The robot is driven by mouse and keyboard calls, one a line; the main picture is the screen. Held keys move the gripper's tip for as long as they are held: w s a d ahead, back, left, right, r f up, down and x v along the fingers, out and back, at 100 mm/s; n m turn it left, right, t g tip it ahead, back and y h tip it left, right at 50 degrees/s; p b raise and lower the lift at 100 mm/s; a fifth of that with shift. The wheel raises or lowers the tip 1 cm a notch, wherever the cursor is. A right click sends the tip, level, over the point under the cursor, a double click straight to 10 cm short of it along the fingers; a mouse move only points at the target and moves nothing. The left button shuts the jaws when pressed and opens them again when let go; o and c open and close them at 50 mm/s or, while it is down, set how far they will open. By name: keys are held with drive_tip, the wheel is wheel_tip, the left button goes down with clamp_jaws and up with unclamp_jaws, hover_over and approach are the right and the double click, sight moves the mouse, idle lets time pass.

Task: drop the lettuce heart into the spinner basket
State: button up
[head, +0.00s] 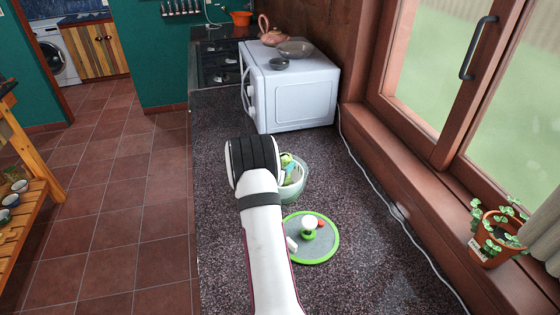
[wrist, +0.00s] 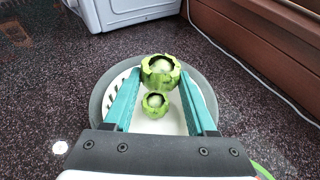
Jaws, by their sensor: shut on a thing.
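My gripper (wrist: 159,72) is shut on a green lettuce heart (wrist: 161,75) with a pale centre, held between the teal fingertips. The spinner basket (wrist: 172,124) is white inside a grey-rimmed bowl and lies below the fingers in the wrist view. The held heart appears over the basket; its exact height is hard to tell. A second, smaller-looking green heart (wrist: 155,106) shows nearer the wrist, apparently in the basket. In the head view the pale bowl (head: 295,192) stands just beyond my arm, which partly hides it, with green showing at its top.
A green-rimmed round lid (head: 328,243) with a white knob lies on the dark speckled counter in front of the bowl. A white microwave (head: 300,100) stands behind. A cable runs along the window side, near a potted plant (head: 492,240). The counter right of the bowl is clear.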

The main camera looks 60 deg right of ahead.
drive_tip(key=shift+f, duration=1.05)
drive_tip(key=o, duration=1.4)
drive_tip(key=shift+o, duration=0.2)
drive_tip(key=v, duration=1.6)
drive_tip(key=shift+f, duration=0.15)
